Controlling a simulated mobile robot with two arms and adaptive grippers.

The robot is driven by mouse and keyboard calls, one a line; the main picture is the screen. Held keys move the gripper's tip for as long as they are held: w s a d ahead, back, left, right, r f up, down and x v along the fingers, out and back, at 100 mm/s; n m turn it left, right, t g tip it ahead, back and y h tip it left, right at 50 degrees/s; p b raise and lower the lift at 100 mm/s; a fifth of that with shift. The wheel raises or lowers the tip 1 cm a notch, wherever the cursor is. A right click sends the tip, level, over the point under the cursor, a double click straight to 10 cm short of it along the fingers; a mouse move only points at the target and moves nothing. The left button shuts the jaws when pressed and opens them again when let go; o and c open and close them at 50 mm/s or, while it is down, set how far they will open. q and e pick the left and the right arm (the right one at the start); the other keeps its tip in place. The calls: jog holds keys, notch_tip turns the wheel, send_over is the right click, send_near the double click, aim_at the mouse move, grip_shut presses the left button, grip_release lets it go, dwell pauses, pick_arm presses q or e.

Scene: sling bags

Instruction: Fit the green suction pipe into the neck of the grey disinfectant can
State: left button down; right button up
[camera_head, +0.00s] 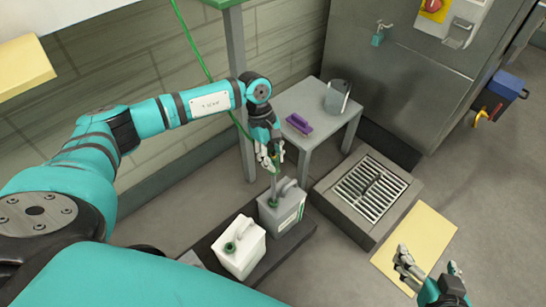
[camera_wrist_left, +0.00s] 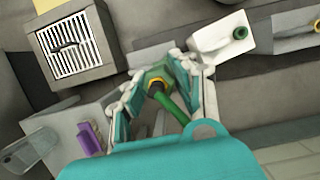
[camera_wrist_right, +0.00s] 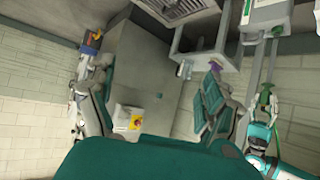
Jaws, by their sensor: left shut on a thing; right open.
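My left gripper (camera_head: 270,160) is shut on the green suction pipe, upright above the grey disinfectant can (camera_head: 288,212). In the left wrist view the green pipe (camera_wrist_left: 176,106) with a brass-coloured nut shows between the fingers (camera_wrist_left: 155,88). In the head view the pipe's lower part (camera_head: 274,186) reaches down to the green neck of the grey can. I cannot tell whether its tip is inside or just over it. The neck is hidden by the fingers in the left wrist view. My right gripper (camera_head: 432,277) is open and empty above the floor, at the lower right.
A white can (camera_head: 240,248) with a green neck stands beside the grey can on a dark plinth (camera_head: 213,237). A grey table (camera_head: 302,96) with a purple brush (camera_head: 299,124) and a clear jug (camera_head: 337,97) stands behind. A floor drain (camera_head: 370,190) and yellow mat (camera_head: 414,245) lie right.

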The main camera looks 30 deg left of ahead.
aim_at(273, 182)
pick_arm(q)
jog(key=shift+f+b, duration=0.35)
jog(key=shift+f, duration=0.15)
pick_arm(e)
jog(key=shift+w+a+r+t+y, duration=0.15)
jog(key=shift+w+a+r+t, duration=0.1)
jog(key=shift+w+r+t, duration=0.35)
jog(key=shift+w+a+r+t+y, duration=0.15)
jog(key=shift+w+a+r+t, duration=0.1)
jog(key=shift+w+r+t, duration=0.35)
pick_arm(q)
jog(key=shift+f, duration=0.25)
jog(key=shift+f+b, duration=0.3)
jog(key=shift+b, duration=0.15)
pick_arm(e)
jog(key=shift+w+a+r+t+y, duration=0.2)
jog(key=shift+r+t, duration=0.1)
jog(key=shift+r, duration=0.3)
jog(key=shift+w+a+r+t+y, duration=0.1)
jog(key=shift+w+r+t, duration=0.2)
jog(key=shift+r, duration=0.3)
jog(key=shift+w+a+r+t+y, duration=0.15)
jog(key=shift+r+t, duration=0.15)
jog(key=shift+r, duration=0.3)
jog(key=shift+r, duration=0.2)
